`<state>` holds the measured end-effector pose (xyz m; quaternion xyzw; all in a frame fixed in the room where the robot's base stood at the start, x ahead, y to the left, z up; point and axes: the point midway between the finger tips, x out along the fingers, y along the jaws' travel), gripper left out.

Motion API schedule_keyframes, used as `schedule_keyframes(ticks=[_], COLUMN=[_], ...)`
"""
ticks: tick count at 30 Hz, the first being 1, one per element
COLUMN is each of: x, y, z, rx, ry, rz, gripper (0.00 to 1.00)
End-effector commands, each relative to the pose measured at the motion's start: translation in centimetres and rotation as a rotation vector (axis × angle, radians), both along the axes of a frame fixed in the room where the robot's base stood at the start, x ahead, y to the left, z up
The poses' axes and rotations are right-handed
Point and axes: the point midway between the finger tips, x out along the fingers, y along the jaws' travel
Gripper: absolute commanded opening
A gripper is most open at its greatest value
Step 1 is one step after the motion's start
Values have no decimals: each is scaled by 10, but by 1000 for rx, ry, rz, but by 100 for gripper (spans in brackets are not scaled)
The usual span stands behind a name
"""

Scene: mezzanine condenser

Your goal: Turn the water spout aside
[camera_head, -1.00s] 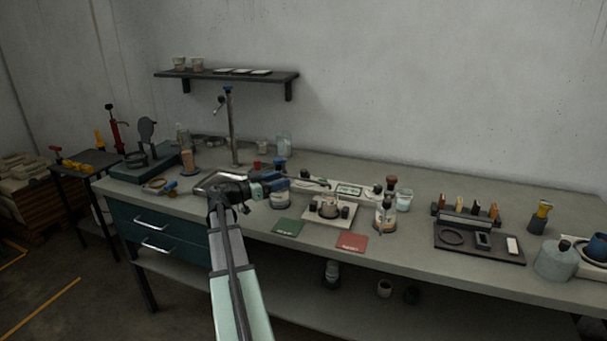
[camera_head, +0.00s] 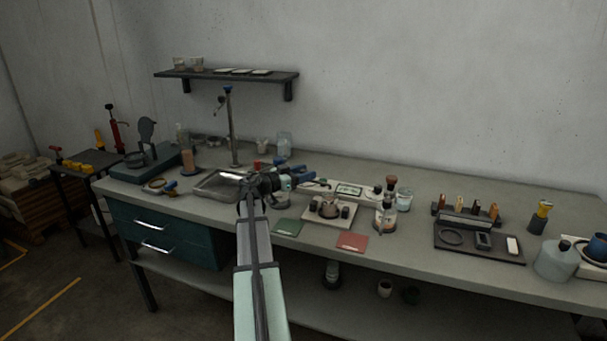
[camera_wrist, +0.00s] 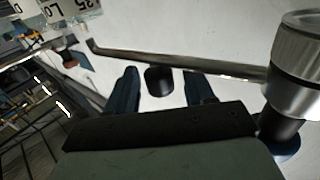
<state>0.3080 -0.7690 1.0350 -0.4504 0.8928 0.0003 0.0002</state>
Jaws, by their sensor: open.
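The water spout (camera_wrist: 205,64) is a thin metal tube in the wrist view. It runs left from a thick ribbed metal body (camera_wrist: 296,68) and ends in a bent tip. A short black knob (camera_wrist: 159,81) is below the tube, between the lines of my two fingers in the picture. My gripper (camera_wrist: 162,92) is open, with one dark blue finger on each side of the knob. I cannot tell whether they touch it. In the head view my gripper (camera_head: 305,173) is over the middle of the bench, and the spout is small and hard to make out there.
A tall metal post (camera_head: 232,130) stands behind a shallow tray (camera_head: 208,194) to the left. Bottles and a jar (camera_head: 404,199) stand right of my gripper. A green card (camera_head: 287,227) and a red card (camera_head: 352,241) lie in front. A dark tray (camera_head: 470,249) is further right.

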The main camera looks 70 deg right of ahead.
Motion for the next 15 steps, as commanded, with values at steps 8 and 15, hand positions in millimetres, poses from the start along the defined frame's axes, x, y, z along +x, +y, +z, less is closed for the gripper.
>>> schedule_keyframes(ticks=[8,15], x=[0,0], y=[0,0], z=[0,0], rx=[0,0], ry=[0,0], rz=[0,0], gripper=[35,12])
